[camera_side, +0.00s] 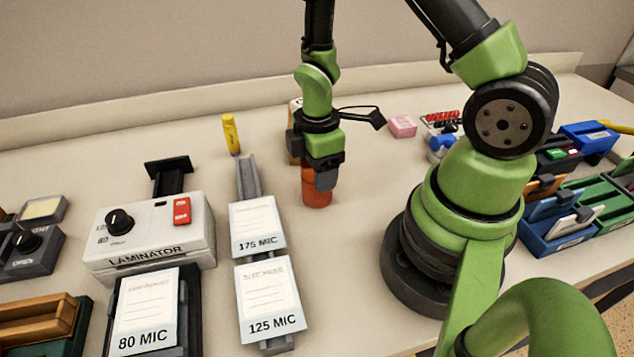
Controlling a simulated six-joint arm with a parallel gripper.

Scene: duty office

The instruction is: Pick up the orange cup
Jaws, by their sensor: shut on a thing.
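The orange cup (316,196) stands upright in the middle of the table, right of the 175 MIC card holder. My gripper (325,178) points down over it and is shut on it. The gripper hides the upper part of the cup. I see no clear gap between the cup's base and the table.
A white laminator (150,235) and label stands marked 80 MIC (147,315), 175 MIC (257,226) and 125 MIC (270,300) are to the left. A yellow bottle (231,135) and a pink block (402,127) stand behind. Coloured trays (560,240) are at right.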

